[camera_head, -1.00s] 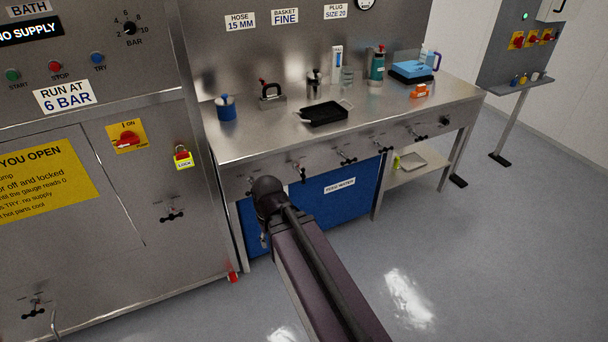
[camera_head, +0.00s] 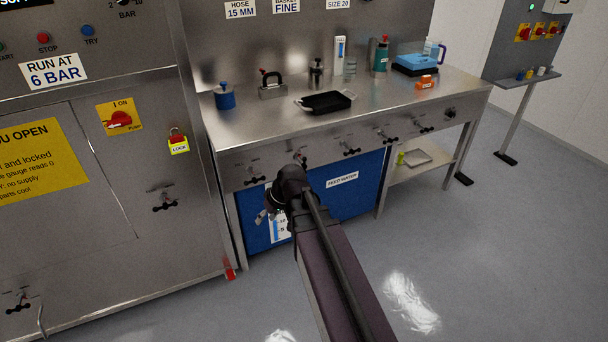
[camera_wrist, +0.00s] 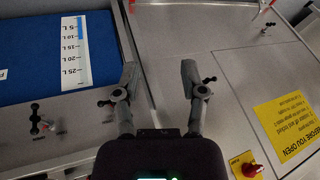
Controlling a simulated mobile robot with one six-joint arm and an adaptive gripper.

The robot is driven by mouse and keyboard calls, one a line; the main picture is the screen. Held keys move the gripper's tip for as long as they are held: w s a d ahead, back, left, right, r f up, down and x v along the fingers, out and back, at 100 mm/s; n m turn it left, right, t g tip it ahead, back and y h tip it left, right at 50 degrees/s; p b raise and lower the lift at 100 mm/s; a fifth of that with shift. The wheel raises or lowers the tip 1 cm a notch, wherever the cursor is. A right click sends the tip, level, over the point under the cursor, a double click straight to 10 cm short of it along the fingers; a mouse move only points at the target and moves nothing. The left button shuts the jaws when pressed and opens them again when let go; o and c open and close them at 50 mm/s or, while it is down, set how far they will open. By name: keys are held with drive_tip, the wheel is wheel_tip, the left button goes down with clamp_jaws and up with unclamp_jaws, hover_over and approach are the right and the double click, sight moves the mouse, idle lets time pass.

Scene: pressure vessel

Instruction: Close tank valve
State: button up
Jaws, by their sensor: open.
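The blue feed water tank (camera_head: 345,200) stands under the bench; its white litre scale also shows in the wrist view (camera_wrist: 76,52). Black-handled valves line the bench front, one (camera_head: 254,176) at its left end. Another valve (camera_head: 165,203) is on the steel cabinet. I cannot tell which is the tank valve. My gripper (camera_head: 266,213) is low before the tank's left side, partly hidden by my arm. In the wrist view my gripper (camera_wrist: 159,76) is open and empty, above the gap between bench and cabinet. A bench valve (camera_wrist: 43,126) lies left of it.
The bench top (camera_head: 400,105) carries a black pan (camera_head: 326,102) and several other items. The floor (camera_head: 480,260) to the right is clear.

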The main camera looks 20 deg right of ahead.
drive_tip(key=w+d+f+n+t+y+b, duration=0.1)
drive_tip(key=w+d+f+t+y+b, duration=0.1)
drive_tip(key=w+d+f+t+b, duration=0.45)
drive_tip(key=m+t+h+b, duration=0.15)
drive_tip(key=t+b, duration=0.65)
drive_tip(key=b, duration=1.1)
approach(305, 165)
drive_tip(key=s, duration=0.3)
drive_tip(key=shift+d+r+n+h, duration=0.1)
drive_tip(key=shift+d+n+h, duration=0.15)
drive_tip(key=shift+d+h, duration=0.1)
drive_tip(key=x, duration=1.3)
drive_tip(key=shift+w+a, duration=0.15)
drive_tip(key=shift+w, duration=0.2)
clamp_jaws()
